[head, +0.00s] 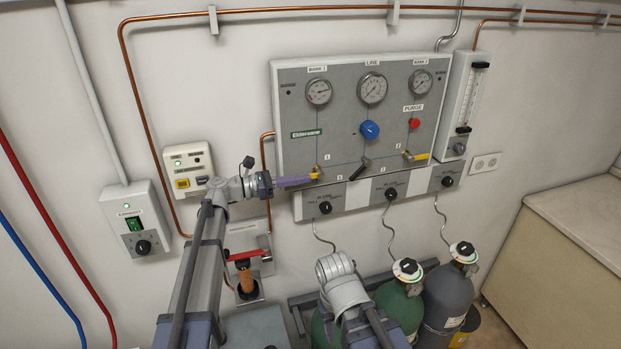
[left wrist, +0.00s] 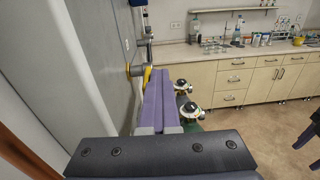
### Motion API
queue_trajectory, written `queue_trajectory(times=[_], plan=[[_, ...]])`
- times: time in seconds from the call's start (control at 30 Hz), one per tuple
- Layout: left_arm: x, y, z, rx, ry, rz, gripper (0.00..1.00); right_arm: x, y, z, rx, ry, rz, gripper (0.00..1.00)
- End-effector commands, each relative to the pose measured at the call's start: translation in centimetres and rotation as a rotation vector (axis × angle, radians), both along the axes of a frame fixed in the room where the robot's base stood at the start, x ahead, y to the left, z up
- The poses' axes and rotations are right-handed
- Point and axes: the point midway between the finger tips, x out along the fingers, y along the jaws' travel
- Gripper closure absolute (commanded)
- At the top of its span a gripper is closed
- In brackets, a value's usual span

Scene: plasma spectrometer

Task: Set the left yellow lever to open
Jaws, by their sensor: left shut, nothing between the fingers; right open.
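The left yellow lever (head: 315,174) is on the grey gas panel (head: 340,120), below the Bank 1 gauge; its handle is small and partly covered by my fingertips. My left gripper (head: 308,179) is shut and empty, its purple fingers pointing right, with the tips at the lever. I cannot tell whether they touch it. In the left wrist view the purple fingers (left wrist: 160,105) are together, and a yellow lever (left wrist: 147,74) shows just beyond their tips by the panel face. My right arm shows at the bottom of the head view, but its fingers are not visible.
A black lever (head: 360,169) and another yellow lever (head: 415,157) are to the right on the panel. Black knobs (head: 325,207) sit below. Gas cylinders (head: 447,295) stand below the panel; a counter (head: 575,225) is at right.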

Motion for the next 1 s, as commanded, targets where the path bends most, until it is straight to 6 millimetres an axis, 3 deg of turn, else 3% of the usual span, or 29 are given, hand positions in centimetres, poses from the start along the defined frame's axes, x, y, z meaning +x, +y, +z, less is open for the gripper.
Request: queue_trajectory(times=[0.03, 0.5, 1.0], plan=[[0.7, 1.7, 0.1, 0.000, -0.001, 0.034, 0.75, 0.0, 0.0, 0.1, 0.000, 0.000, 0.000, 0.50], [-0.6, 4.8, 0.5, -0.002, -0.003, 0.033, 0.75, 0.0, 0.0, 0.4, 0.000, 0.000, 0.000, 0.50], [-1.4, 5.7, 0.5, 0.000, 0.000, 0.023, 0.75, 0.0, 0.0, 0.5, 0.000, 0.000, 0.000, 0.50]])
